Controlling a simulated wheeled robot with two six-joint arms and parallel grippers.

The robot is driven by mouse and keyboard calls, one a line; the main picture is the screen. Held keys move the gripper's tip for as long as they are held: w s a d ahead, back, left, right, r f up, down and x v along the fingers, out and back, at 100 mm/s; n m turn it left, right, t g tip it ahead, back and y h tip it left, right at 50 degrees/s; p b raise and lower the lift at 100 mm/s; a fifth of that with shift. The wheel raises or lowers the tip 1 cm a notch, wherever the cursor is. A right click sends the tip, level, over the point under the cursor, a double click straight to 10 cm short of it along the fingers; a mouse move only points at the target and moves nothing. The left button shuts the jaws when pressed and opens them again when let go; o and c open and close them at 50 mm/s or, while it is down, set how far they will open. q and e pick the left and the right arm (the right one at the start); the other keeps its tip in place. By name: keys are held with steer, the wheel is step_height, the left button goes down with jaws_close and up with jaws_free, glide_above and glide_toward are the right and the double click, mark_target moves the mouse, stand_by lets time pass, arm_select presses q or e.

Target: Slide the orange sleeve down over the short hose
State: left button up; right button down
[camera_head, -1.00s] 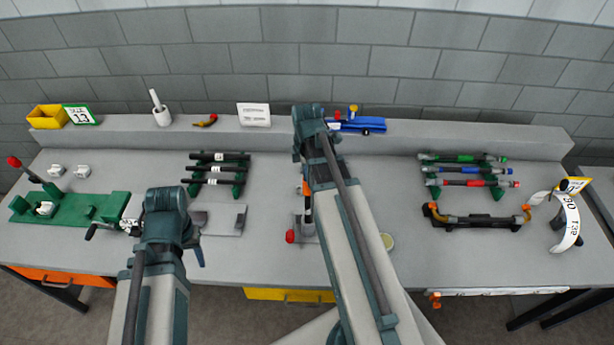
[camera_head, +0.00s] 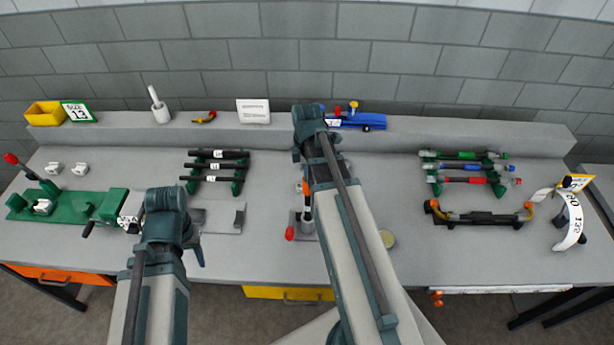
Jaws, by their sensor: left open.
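A small orange piece (camera_head: 306,187), which looks like the orange sleeve, shows at mid-table just left of my right arm. A dark upright piece (camera_head: 308,201), probably the short hose, shows below it over a grey stand. My right arm covers part of both, so I cannot tell how they sit together. My left gripper (camera_head: 198,257) shows only as a small blue-grey finger part beside my left arm, well left of the stand; it is open and appears empty. My right gripper is hidden behind its own arm.
A red knob (camera_head: 290,233) sticks out beside the stand. Black hoses lie on a green rack (camera_head: 237,187); coloured hoses lie on another rack (camera_head: 500,190). A green fixture (camera_head: 70,206) lies at left. An orange-ended black holder (camera_head: 480,218) is at right.

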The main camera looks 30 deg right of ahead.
steer(key=shift+f+b, duration=1)
steer(key=shift+f, duration=0.05)
steer(key=c, duration=0.9)
jaws_free()
steer(key=shift+c, duration=0.2)
step_height(320, 180, up, 14)
steer(key=p, duration=1.4)
steer(key=shift+f, duration=0.1)
steer(key=s+a+f+m+b, duration=0.4)
steer(key=a+f+b, duration=0.6)
steer(key=a, duration=0.3)
steer(key=s+a+f+m+h+b, duration=0.1)
steer(key=s+a+f+m+b, duration=0.4)
steer(key=a+f+b, duration=0.4)
steer(key=a+m+b, duration=0.1)
steer(key=a, duration=0.2)
steer(key=shift+s+a+f, duration=0.15)
steer(key=shift+a+f, duration=0.2)
